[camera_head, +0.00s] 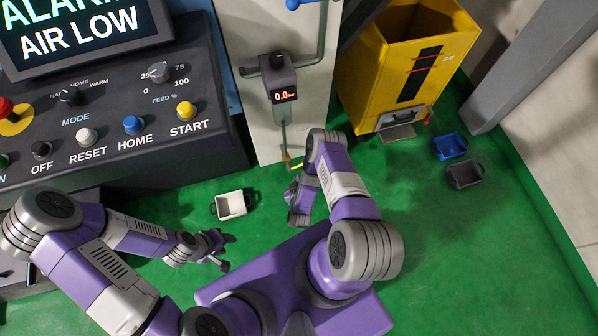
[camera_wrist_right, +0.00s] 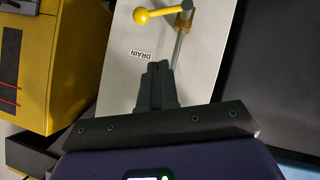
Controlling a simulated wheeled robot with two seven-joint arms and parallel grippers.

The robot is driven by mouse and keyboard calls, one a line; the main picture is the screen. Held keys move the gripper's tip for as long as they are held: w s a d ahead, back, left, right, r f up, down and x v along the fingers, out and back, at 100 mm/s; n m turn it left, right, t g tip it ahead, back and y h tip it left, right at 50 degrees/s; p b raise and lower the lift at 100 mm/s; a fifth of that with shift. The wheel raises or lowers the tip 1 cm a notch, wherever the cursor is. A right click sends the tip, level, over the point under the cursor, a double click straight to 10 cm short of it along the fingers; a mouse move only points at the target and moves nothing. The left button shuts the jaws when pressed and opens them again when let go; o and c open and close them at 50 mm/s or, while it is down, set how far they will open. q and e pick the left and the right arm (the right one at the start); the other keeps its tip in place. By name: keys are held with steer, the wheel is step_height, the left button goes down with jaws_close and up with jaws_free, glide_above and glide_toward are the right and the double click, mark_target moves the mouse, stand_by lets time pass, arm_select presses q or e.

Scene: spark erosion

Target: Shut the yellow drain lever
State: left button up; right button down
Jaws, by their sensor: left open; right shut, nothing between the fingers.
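The yellow drain lever (camera_wrist_right: 162,12) shows at the top of the right wrist view, with a round knob at its left end. Its arm lies crosswise to the thin grey pipe (camera_wrist_right: 178,48). An upside-down DRAIN label is on the pale panel beside it. In the head view a small part of the lever (camera_head: 296,167) shows at the panel's foot. My right gripper (camera_wrist_right: 158,72) is shut and empty, apart from the lever in the wrist picture; in the head view its arm partly hides it. My left gripper (camera_head: 226,249) is open and empty over the green floor.
A control console (camera_head: 110,120) stands at the left, its screen reading AIR LOW. A gauge (camera_head: 280,78) showing 0.0 hangs on the panel above the lever. A yellow bin (camera_head: 375,75) is right of the panel. A white tray (camera_head: 232,204) and blue (camera_head: 450,146) and dark (camera_head: 465,175) trays lie on the floor.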

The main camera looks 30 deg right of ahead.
steer(key=b, duration=0.4)
glide_above(297, 167)
steer(key=s+a, duration=0.2)
steer(key=s, duration=0.1)
step_height(297, 167, down, 5)
steer(key=f, duration=0.1)
steer(key=d+f+b, duration=0.2)
steer(key=shift+w+f, duration=0.3)
steer(key=shift+w, duration=0.05)
steer(key=shift+d, duration=0.1)
